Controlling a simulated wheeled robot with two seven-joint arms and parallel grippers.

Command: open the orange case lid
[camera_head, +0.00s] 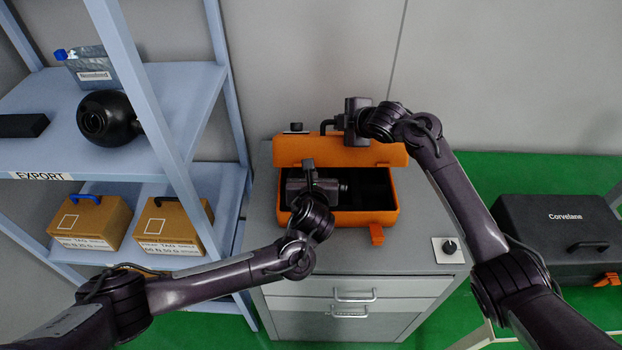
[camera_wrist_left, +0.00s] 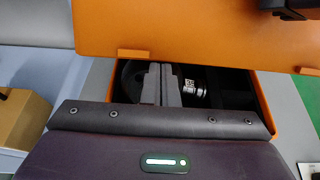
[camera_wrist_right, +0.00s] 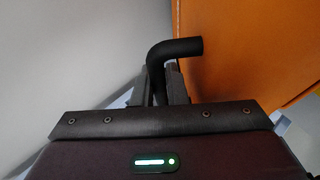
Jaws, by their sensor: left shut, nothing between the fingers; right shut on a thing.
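The orange case (camera_head: 385,217) stands on a grey cabinet with its lid (camera_head: 290,151) raised, so the dark inside shows. The lid (camera_wrist_left: 190,28) also shows across the top of the left wrist view. My right gripper (camera_head: 337,122) is shut on the lid's black handle (camera_wrist_right: 178,48) at the lid's upper edge. My left gripper (camera_head: 308,165) is shut and empty over the left part of the open case. Its closed fingers (camera_wrist_left: 161,84) are in front of a dark device with a silver part (camera_wrist_left: 195,88) in the case; they partly hide it.
The grey cabinet top (camera_head: 415,250) holds a black knob on a white plate (camera_head: 449,248) at right. A blue-grey shelf (camera_head: 185,85) with boxes stands at left. A black case (camera_head: 560,225) lies at right. A wall rises behind the cabinet.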

